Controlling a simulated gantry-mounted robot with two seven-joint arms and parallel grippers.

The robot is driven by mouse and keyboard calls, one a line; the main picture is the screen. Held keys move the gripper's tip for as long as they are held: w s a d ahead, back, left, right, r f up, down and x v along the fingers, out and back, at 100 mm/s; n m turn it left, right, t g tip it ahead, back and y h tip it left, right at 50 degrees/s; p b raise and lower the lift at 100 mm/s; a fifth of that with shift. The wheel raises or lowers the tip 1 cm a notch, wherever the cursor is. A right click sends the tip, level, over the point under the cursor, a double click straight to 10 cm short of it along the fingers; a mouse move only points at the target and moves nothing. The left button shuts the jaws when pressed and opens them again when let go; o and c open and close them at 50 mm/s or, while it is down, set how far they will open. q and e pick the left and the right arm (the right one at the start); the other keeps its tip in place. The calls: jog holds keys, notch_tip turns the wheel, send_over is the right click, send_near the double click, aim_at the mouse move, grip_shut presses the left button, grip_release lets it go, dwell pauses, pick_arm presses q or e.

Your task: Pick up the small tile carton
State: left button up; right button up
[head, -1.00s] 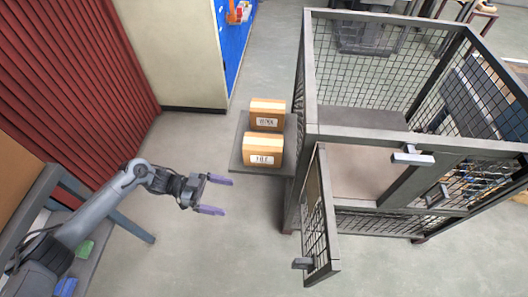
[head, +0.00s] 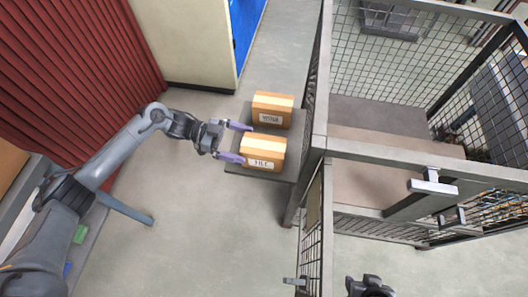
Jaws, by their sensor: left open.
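Two small brown cartons stand on a grey shelf (head: 292,136) beside the cage. The nearer carton (head: 262,153) has a white label that seems to read "TILE". The farther carton (head: 271,111) has a label I cannot read for certain. My left gripper (head: 236,142) is open at the left side of the nearer carton. One purple finger is by its far left edge and the other by its near left edge. I cannot tell whether they touch it. Part of my right arm (head: 370,287) shows at the bottom edge; its fingers cannot be made out.
A grey mesh cage (head: 318,145) stands just right of the shelf, with its door (head: 313,230) swung open toward the front. A red corrugated wall (head: 70,70) is at the left. The floor in front of the shelf is clear.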

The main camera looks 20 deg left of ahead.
aim_at(258, 147)
pick_arm(q)
jog(key=shift+w+d, duration=0.25)
jog(key=shift+d, duration=0.15)
jog(key=b+x, duration=0.1)
jog(key=x, duration=0.2)
jog(key=shift+s+d+f, duration=0.1)
jog(key=shift+d+f, duration=0.1)
jog(key=shift+d, duration=0.8)
jog(key=c, duration=1.1)
jog(key=shift+o, duration=0.2)
